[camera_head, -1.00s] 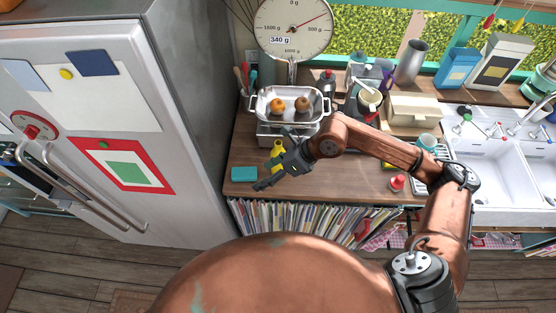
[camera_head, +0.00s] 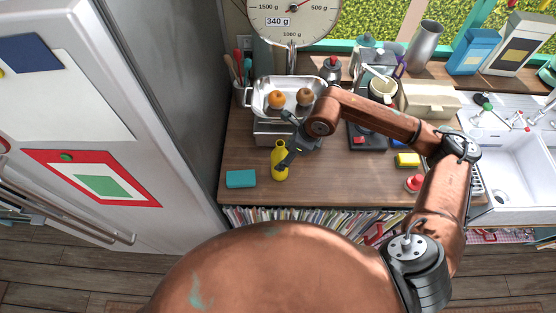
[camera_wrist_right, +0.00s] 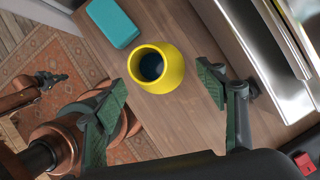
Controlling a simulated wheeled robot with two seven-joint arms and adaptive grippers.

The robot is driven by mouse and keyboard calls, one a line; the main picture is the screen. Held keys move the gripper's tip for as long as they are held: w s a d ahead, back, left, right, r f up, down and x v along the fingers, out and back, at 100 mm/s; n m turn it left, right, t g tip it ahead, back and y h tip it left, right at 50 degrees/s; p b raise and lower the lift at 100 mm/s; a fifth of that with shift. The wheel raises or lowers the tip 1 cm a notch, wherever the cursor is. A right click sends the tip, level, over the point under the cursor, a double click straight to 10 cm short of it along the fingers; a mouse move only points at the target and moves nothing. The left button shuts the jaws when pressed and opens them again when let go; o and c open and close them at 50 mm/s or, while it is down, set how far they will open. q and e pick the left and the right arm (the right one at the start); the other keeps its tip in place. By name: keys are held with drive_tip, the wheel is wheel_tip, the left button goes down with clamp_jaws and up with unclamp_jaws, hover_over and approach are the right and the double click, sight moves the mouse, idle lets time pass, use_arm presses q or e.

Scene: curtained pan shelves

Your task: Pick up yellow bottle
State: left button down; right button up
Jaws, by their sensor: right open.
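The yellow bottle (camera_head: 279,172) stands upright on the wooden counter, in front of the scale. In the right wrist view its open round mouth (camera_wrist_right: 174,78) faces the camera, between and a little beyond the fingertips. My right gripper (camera_head: 287,146) is open and empty at the bottle, partly covering it in the head view. In the right wrist view its two green-padded fingers (camera_wrist_right: 163,88) stand apart on either side of the bottle, with gaps showing. My left gripper is outside the head view; a small dark claw on a copper arm, seemingly my left gripper (camera_wrist_right: 48,82), shows low in the right wrist view.
A teal block (camera_head: 241,179) lies left of the bottle. Behind stands the scale with a metal tray (camera_head: 259,101) holding two round fruits. The fridge (camera_head: 190,95) closes off the left side. A yellow sponge (camera_head: 407,160) and a red-topped item (camera_head: 414,182) lie right; the front counter is mostly clear.

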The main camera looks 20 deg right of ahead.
drive_tip(key=x, duration=0.2)
drive_tip(key=p+x, duration=0.1)
drive_tip(key=x, duration=0.1)
drive_tip(key=p+x, duration=0.1)
drive_tip(key=x, duration=0.1)
drive_tip(key=shift+d+f, duration=0.15)
drive_tip(key=shift+f, duration=0.2)
drive_tip(key=c, duration=0.7)
use_arm(q)
drive_tip(key=shift+s+r, duration=0.25)
drive_tip(key=shift+r, duration=0.4)
drive_tip(key=shift+s+r, duration=0.2)
drive_tip(key=shift+r, duration=0.4)
use_arm(e)
drive_tip(key=shift+r, duration=0.1)
drive_tip(key=c, duration=1)
